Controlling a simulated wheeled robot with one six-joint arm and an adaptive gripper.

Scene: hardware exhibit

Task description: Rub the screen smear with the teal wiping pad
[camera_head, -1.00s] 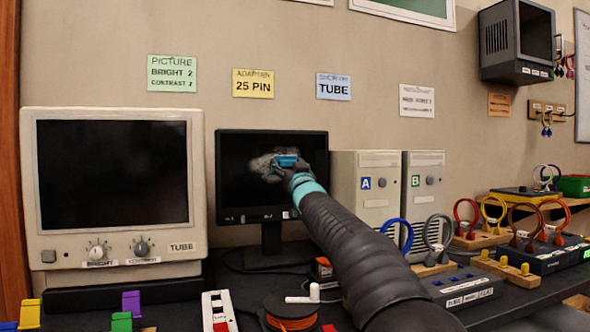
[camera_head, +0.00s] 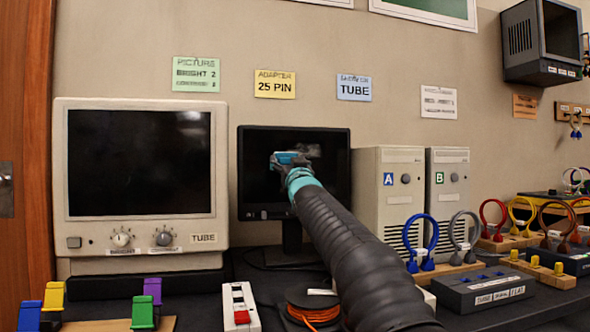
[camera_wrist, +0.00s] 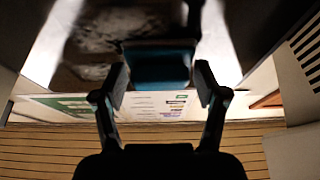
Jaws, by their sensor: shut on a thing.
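The black flat monitor (camera_head: 335,180) stands between the beige TUBE set and the two towers. A faint grey smear (camera_head: 312,150) shows on its screen just right of the pad; the gripper hides part of that area. My gripper (camera_head: 284,164) is shut on the teal wiping pad (camera_head: 292,157) in front of the screen. In the wrist view the pad (camera_wrist: 158,68) sits between both fingers, and grey smear marks (camera_wrist: 95,32) show on the dark screen at upper left. The pad looks very close to the screen; I cannot tell if it touches.
The beige TUBE set (camera_head: 140,235) stands close on the left. Towers A (camera_head: 388,215) and B (camera_head: 448,205) stand close on the right. Coloured cable rings, an orange spool (camera_head: 313,312) and small clips crowd the bench.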

